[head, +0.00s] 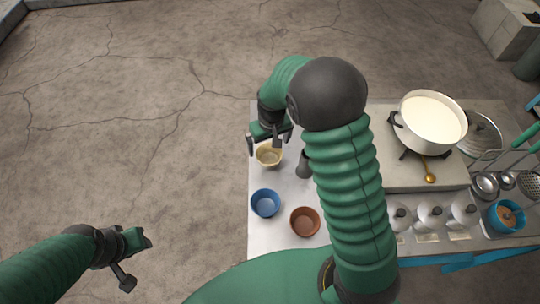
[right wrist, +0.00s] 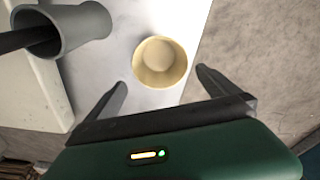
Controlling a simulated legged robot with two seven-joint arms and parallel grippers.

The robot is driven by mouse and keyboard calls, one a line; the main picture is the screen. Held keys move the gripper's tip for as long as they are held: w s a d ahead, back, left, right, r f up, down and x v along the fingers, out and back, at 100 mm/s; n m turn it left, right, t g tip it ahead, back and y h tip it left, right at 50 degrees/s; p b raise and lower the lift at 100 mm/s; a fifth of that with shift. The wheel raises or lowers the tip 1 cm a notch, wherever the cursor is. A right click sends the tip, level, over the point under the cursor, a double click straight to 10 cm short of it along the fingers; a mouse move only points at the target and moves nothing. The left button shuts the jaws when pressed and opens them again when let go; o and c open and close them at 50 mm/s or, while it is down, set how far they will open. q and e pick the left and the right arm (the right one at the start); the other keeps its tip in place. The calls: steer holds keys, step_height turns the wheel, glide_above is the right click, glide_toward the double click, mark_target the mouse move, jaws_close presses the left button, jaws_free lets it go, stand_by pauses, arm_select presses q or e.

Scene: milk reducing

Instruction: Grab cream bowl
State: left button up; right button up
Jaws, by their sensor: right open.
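The cream bowl (head: 268,155) sits upright on the left part of the table, and it also shows in the right wrist view (right wrist: 160,62). My right gripper (head: 264,143) is open and empty above the bowl's far side. In the right wrist view its two fingers lie to either side of the bowl, with the bowl a little beyond them; I cannot tell the height gap. My left gripper (head: 138,262) is open and empty, off to the left over the bare floor.
A blue bowl (head: 265,203) and a brown bowl (head: 305,221) stand nearer on the table. A grey mortar (right wrist: 68,28) stands right of the cream bowl in the head view. A white pot of milk (head: 432,120) sits on the stove, and several lidded jars (head: 430,215) stand before it.

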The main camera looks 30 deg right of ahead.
mark_target(268, 159)
steer(key=f, duration=0.1)
steer(key=s+a+f, duration=0.1)
steer(key=f, duration=0.1)
steer(key=shift+s+a+f, duration=0.15)
steer(key=shift+s+f, duration=0.1)
steer(key=shift+f, duration=0.15)
steer(key=shift+w+f, duration=0.2)
steer(key=shift+f, duration=0.1)
steer(key=shift+w+d+f, duration=0.15)
steer(key=shift+d, duration=0.65)
steer(key=c, duration=0.5)
steer(key=shift+s+a, duration=0.1)
steer(key=shift+s, duration=0.1)
steer(key=shift+c, duration=1.1)
steer(key=shift+a, duration=0.4)
steer(key=c, duration=0.5)
steer(key=shift+w+a, duration=0.1)
steer(key=shift+c, duration=1.3)
arm_select(q)
steer(key=shift+s+a, duration=0.3)
steer(key=shift+a, duration=0.35)
